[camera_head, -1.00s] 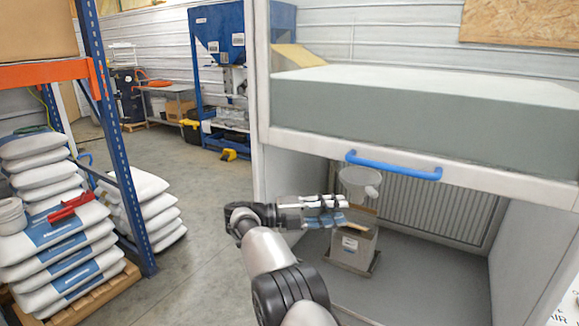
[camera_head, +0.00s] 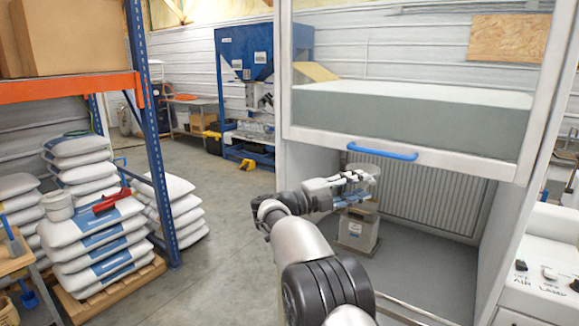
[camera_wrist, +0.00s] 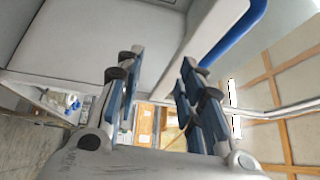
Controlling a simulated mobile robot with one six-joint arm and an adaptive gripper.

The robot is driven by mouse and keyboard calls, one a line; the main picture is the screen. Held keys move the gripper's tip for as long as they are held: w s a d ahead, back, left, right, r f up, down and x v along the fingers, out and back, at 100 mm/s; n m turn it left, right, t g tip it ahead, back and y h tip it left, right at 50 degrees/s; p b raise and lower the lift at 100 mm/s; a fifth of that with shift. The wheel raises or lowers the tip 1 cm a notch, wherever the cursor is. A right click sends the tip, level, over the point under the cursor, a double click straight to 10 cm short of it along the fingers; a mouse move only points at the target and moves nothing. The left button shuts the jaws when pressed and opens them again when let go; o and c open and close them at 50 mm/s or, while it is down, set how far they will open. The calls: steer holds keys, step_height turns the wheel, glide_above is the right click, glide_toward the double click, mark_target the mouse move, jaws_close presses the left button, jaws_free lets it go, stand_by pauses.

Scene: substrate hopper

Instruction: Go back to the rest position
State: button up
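My gripper (camera_head: 352,187) is at the open front of the white cabinet (camera_head: 300,120), at the end of my outstretched arm. In the wrist view my gripper (camera_wrist: 160,75) shows its two blue-padded fingers apart with nothing held between them. Behind the gripper in the head view is a clear cup-like vessel (camera_head: 369,170), partly hidden by the fingers. It is above a box (camera_head: 357,232) on the cabinet floor. I cannot tell whether the fingers touch the vessel.
The raised sash has a blue handle (camera_head: 382,152) above my gripper. A blue and orange rack (camera_head: 150,150) and stacked white sacks (camera_head: 90,245) stand at left. A white control panel (camera_head: 550,275) is at right. The floor (camera_head: 215,225) between rack and cabinet is open.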

steer(key=w+a+r+n+t+y, duration=0.1)
steer(key=a+r+n+t+y, duration=0.1)
steer(key=r+n+t+y, duration=0.45)
steer(key=w+a+r+n+t+y, duration=0.15)
steer(key=r+n+t, duration=0.35)
steer(key=r, duration=0.5)
steer(key=s+a+n+g+y, duration=0.1)
steer(key=s+a+n+y, duration=0.4)
steer(key=s+n+y, duration=0.45)
steer(key=s+d+f+n+g, duration=0.1)
steer(key=s+f+n+g, duration=0.2)
steer(key=s+f, duration=0.6)
steer(key=s+d+f+n+g, duration=0.2)
steer(key=s+f, duration=0.7)
steer(key=s, duration=1)
steer(key=s+d+f+n+g, duration=0.1)
steer(key=s+f+n+g, duration=0.4)
steer(key=s, duration=1)
step_height(320, 180, down, 5)
steer(key=g, duration=0.3)
steer(key=shift+d+r, duration=0.2)
steer(key=shift+d, duration=0.2)
steer(key=shift+d, duration=0.15)
